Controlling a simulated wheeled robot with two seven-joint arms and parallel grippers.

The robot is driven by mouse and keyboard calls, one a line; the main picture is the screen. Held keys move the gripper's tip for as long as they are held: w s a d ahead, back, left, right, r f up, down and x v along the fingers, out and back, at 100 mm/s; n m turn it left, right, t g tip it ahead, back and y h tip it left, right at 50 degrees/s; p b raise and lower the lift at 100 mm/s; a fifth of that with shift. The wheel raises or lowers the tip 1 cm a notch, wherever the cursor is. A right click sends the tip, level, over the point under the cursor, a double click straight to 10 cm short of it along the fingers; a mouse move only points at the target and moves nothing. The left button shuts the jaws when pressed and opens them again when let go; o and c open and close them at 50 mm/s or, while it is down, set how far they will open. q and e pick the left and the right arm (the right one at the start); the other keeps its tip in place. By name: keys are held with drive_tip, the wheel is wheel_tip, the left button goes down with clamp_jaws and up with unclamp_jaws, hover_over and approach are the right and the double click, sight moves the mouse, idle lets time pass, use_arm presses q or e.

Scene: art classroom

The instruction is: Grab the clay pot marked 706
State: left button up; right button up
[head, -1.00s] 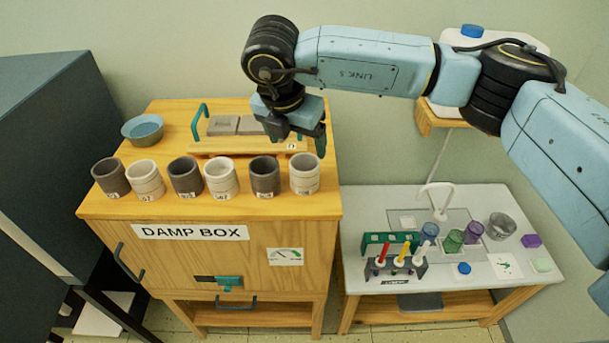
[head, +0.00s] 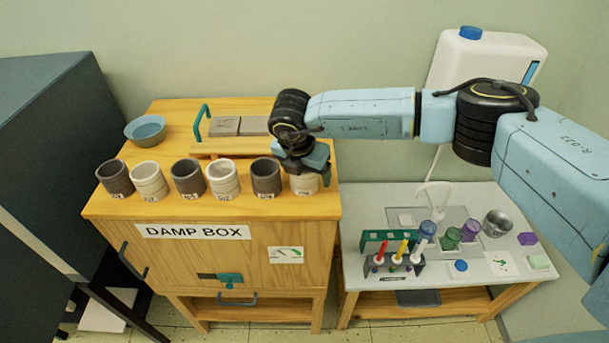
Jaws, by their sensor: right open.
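A row of small clay pots stands on the wooden damp box (head: 190,232): dark (head: 115,179), pale (head: 149,182), dark (head: 187,178), pale (head: 222,179), dark (head: 265,178) and, at the right end, a pale pot (head: 304,185). Each visible label is too small for me to read surely, so I cannot tell which is 706. My right gripper (head: 309,170) is open, pointing down over the right-end pot. It covers that pot's rim; one finger shows at its right side. I cannot tell if they touch. My left gripper is not in view.
Behind the pots are a wooden tray with grey slabs (head: 224,126) and a green handle, and a blue-grey bowl (head: 146,130). A white table (head: 375,290) at the right holds a marker rack, cups and a metal bowl (head: 497,223). A dark cabinet (head: 45,120) stands left.

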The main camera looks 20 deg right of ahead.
drive_tip(key=shift+c, duration=0.3)
drive_tip(key=c, duration=1.1)
drive_tip(key=shift+o, duration=0.2)
